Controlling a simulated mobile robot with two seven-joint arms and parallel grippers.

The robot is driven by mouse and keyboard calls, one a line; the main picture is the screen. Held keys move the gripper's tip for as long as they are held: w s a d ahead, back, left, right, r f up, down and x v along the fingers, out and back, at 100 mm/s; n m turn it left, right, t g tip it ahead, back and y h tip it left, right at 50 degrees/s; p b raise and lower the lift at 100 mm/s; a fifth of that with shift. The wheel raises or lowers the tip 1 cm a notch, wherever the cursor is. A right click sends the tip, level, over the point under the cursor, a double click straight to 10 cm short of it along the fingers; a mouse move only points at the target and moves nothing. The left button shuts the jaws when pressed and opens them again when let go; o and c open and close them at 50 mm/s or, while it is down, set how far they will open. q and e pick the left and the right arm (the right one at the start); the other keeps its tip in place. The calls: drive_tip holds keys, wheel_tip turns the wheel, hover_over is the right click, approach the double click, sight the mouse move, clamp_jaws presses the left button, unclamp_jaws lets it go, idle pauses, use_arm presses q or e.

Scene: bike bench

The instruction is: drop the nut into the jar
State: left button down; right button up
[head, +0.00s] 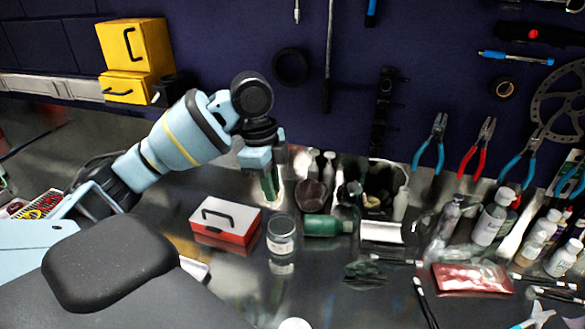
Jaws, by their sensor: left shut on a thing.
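My left gripper (269,188) reaches in from the left and points down, behind and a little left of the jar, above the bench top. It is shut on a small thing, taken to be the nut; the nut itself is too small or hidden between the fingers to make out. The jar (281,240) is clear glass with a pale label band and stands upright on the shiny bench. The gripper is higher in the picture than the jar and apart from it. My right gripper is not in view.
A red and white toolbox (226,221) stands left of the jar. A green bottle (322,226) lies just right of it. A dark bowl (311,194) and small bottles stand behind. Several bottles and a red pouch (472,279) are at the right. Tools hang on the back wall.

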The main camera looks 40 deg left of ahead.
sight(282, 235)
use_arm(q)
drive_tip(key=shift+w, duration=0.2)
drive_tip(key=shift+s, duration=0.25)
drive_tip(key=shift+f, duration=2.95)
drive_tip(key=c, duration=1.3)
unclamp_jaws()
drive_tip(key=shift+r, duration=0.15)
